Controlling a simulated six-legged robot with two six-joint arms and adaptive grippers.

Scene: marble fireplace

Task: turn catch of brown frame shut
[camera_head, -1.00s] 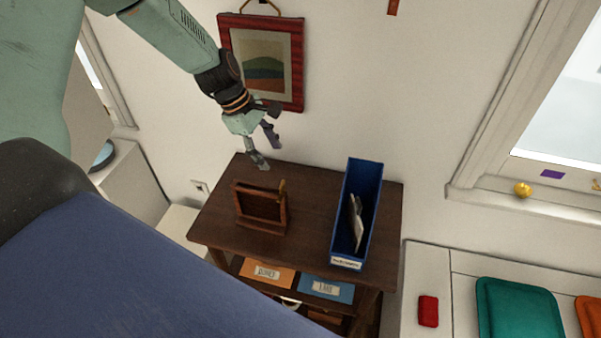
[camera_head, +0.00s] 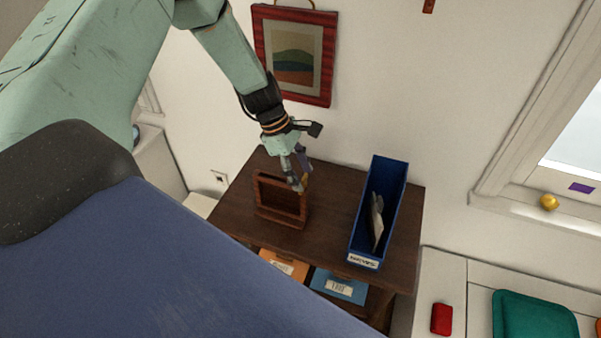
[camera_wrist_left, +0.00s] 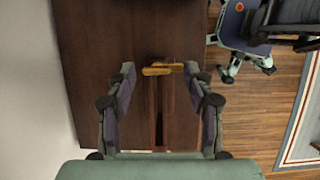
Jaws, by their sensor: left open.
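The brown frame (camera_head: 281,214) stands on the dark wooden table, left of the blue file box. In the left wrist view the frame (camera_wrist_left: 159,125) is seen from above as a narrow brown edge. Its catch (camera_wrist_left: 163,69) is a yellow-brass bar lying crosswise at the frame's end. The catch also shows small in the head view (camera_head: 304,183), close under the fingers. My left gripper (camera_head: 298,186) is open at the frame's upper right corner. In the wrist view its fingers (camera_wrist_left: 157,75) stand on either side of the catch, near its ends; contact cannot be told. My right gripper is not in view.
The blue file box (camera_head: 366,232) with papers stands on the table (camera_head: 328,220) to the right. A red-framed picture (camera_head: 328,60) hangs on the wall behind my arm. Orange and blue drawers (camera_head: 338,287) sit under the tabletop. The window sill is at right.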

